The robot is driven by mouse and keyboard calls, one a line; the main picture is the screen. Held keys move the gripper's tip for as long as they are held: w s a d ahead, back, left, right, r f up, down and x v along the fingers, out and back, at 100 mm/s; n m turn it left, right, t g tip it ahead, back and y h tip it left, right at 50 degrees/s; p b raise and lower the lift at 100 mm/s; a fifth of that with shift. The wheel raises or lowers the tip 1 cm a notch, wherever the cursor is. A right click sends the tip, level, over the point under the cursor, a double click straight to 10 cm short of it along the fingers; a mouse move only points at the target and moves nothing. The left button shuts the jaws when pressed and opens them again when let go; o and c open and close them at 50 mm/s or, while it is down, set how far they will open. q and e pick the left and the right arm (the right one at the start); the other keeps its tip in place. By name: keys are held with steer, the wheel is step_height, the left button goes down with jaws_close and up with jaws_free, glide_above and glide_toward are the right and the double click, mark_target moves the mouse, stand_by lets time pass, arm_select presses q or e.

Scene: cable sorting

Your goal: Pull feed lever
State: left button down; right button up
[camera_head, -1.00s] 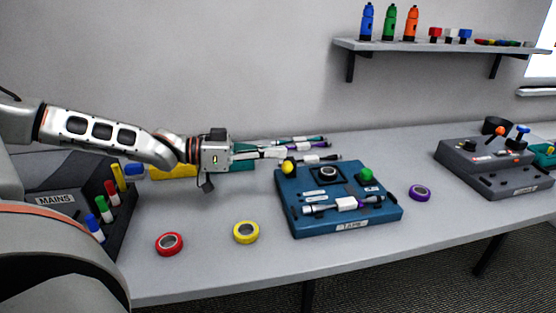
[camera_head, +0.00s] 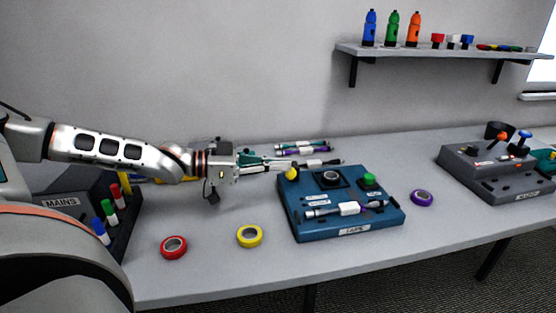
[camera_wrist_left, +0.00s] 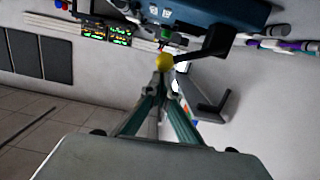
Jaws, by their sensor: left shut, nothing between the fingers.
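The blue machine labelled TAPE (camera_head: 300,225) stands on the table. Its feed lever has a yellow ball knob (camera_head: 293,173) at the machine's left back edge. My left gripper (camera_head: 290,166) comes in from the left, shut and empty. Its fingertips are at the knob, on its far side and partly over it; I cannot tell if they press on it. My right gripper is not in view.
On the machine are a green button (camera_head: 369,180) and a cable with a white connector (camera_head: 349,208). Red (camera_head: 174,247), yellow (camera_head: 249,236) and purple (camera_head: 422,197) tape rolls lie around it. Several cables lie behind. A grey machine (camera_head: 490,172) stands right, the MAINS box (camera_head: 60,203) left.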

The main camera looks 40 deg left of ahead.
arm_select(q)
steer(key=shift+d, duration=0.1)
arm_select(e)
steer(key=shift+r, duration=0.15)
arm_select(q)
steer(key=f+m+p, duration=0.1)
steer(key=p, duration=0.1)
steer(key=s+d+f+m+p, duration=0.1)
steer(key=f+m+p, duration=0.2)
steer(key=p, duration=0.2)
steer(key=shift+s+d+f+m+t+y, duration=0.2)
steer(key=shift+s+d+m+t+y, duration=0.1)
steer(key=shift+d+m+y, duration=0.1)
steer(key=shift+f+m+p, duration=0.3)
steer(key=shift+f+p, duration=0.1)
steer(key=shift+f, duration=0.3)
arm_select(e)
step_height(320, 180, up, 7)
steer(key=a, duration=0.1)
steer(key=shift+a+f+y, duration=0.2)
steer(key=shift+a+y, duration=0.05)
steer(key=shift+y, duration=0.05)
